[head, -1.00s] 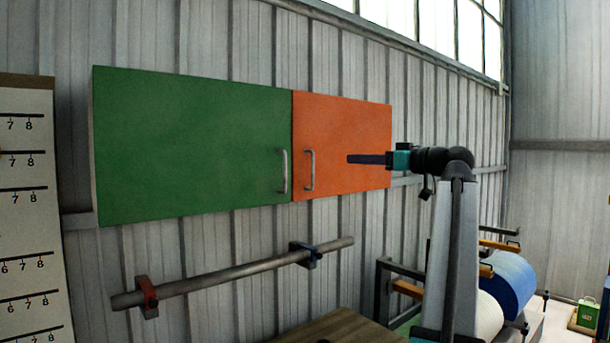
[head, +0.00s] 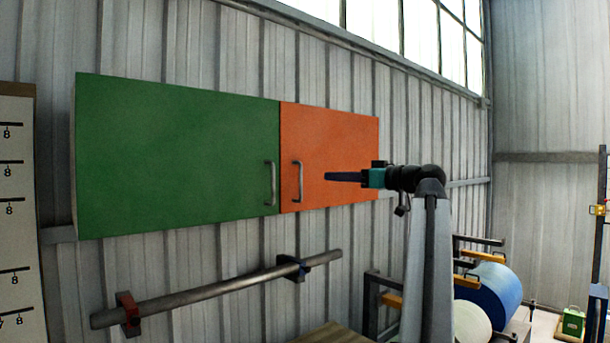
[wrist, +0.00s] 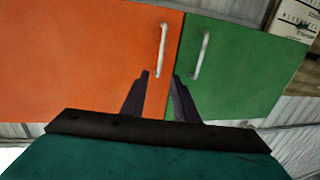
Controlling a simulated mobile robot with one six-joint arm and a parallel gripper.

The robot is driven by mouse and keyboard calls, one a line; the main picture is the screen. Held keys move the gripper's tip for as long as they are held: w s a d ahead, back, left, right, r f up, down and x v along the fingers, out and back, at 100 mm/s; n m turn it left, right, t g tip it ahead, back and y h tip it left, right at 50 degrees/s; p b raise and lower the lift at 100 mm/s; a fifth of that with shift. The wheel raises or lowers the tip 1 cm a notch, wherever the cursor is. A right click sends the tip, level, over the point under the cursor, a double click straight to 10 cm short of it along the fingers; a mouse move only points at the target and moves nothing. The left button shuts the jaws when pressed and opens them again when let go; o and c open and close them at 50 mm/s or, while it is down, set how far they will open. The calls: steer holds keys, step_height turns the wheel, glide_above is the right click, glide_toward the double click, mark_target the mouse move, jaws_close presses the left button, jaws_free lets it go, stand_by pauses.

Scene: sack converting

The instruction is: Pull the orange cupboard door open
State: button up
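The orange cupboard door (head: 335,140) is shut, flush beside the green door (head: 175,150) on the wall cupboard. Its grey bar handle (head: 297,181) is upright near its left edge. My gripper (head: 328,177) is in front of the orange door, to the right of the handle in the head view, with its fingers pointing left. In the wrist view the orange door's handle (wrist: 162,50) lies beyond my two dark fingertips (wrist: 160,75), which are spread apart with nothing between them. The green door's handle (wrist: 200,54) is just to its right there.
A grey pipe (head: 220,289) rests on wall brackets below the cupboard. A wooden top (head: 325,335) is at the bottom, with a blue roll (head: 492,290) on a stand at right. A printed board (head: 15,220) stands at the left.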

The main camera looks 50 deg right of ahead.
steer(key=p, duration=0.4)
glide_toward(306, 175)
steer(key=w+a, duration=0.1)
steer(key=a, duration=0.1)
steer(key=w+a, duration=0.3)
steer(key=a, duration=0.1)
steer(key=shift+w+a+r, duration=0.1)
steer(key=shift+w+a, duration=0.2)
steer(key=shift+w, duration=0.05)
jaws_close()
